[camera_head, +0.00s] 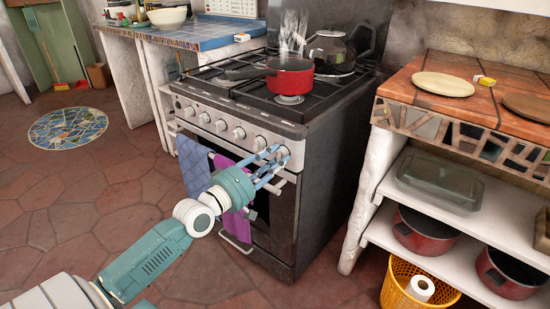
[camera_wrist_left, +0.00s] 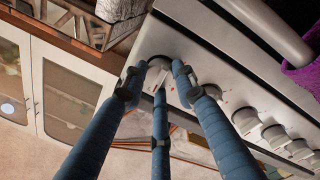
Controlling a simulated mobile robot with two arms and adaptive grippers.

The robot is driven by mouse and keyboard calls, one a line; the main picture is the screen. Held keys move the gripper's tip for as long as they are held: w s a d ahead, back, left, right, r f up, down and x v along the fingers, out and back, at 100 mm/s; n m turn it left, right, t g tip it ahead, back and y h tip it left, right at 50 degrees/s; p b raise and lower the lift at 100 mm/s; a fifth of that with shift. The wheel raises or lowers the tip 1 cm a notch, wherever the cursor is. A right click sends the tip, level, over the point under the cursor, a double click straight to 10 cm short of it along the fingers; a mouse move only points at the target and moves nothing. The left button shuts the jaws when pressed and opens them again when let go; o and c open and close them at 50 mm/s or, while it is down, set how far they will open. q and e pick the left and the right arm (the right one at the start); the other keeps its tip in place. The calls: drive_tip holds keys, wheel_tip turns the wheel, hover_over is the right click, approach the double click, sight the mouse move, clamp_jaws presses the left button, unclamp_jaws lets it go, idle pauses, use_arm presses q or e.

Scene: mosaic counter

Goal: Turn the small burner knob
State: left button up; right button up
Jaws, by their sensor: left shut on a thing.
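The stove (camera_head: 335,170) has a row of light knobs along its front panel. My left gripper (camera_head: 275,158) reaches the right end of this panel, its blue fingers closed around the rightmost burner knob (camera_head: 284,152). In the left wrist view the fingers of my left gripper (camera_wrist_left: 158,78) surround this knob (camera_wrist_left: 157,66), which is partly hidden by them. The neighbouring knobs (camera_wrist_left: 246,121) stand free in a row to the lower right there. The panel markings are too small to read. My right gripper is not in view.
A red pot (camera_head: 290,78) and a dark kettle (camera_head: 331,50) stand on the stove. Blue (camera_head: 194,165) and purple (camera_head: 236,188) towels hang from the oven handle, close to my left gripper. A tiled counter (camera_head: 450,105) with shelves stands to the right.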

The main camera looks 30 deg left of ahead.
use_arm(q)
drive_tip(key=shift+a+m, duration=0.15)
drive_tip(key=shift+m, duration=0.25)
drive_tip(key=o, duration=1.1)
drive_tip(key=shift+o, duration=0.2)
drive_tip(key=shift+s, duration=0.1)
drive_tip(key=shift+s, duration=0.25)
drive_tip(key=s+a, duration=0.1)
drive_tip(key=s, duration=1)
drive_tip(key=shift+a+f, duration=0.25)
drive_tip(key=shift+a, duration=0.05)
drive_tip(key=shift+s, duration=0.1)
